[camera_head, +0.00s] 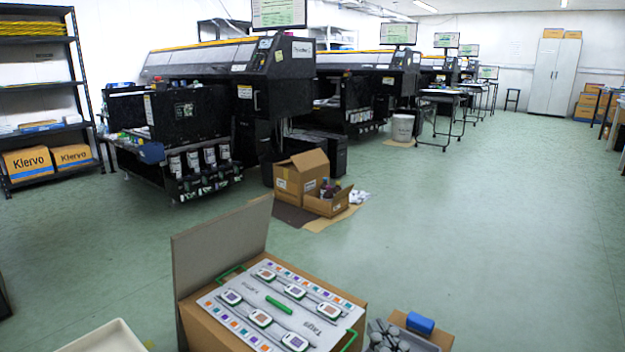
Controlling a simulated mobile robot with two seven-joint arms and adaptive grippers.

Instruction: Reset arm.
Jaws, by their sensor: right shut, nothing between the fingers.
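My right gripper (381,326) shows as a cluster of dark grey links at the bottom edge, right of centre. Its fingers are shut with nothing between them. It is just right of a cardboard box with a printed white board (318,304) on top, and overlaps a smaller carton (432,336) holding a blue block (420,323). I cannot tell whether it touches either. My left gripper is not in view.
The board carries several small framed pieces and a green bar (279,306). A white tray (100,338) is at bottom left. Open cartons (301,175) with dark bottles stand by the black printers (230,90). Green floor (490,220) is clear at right.

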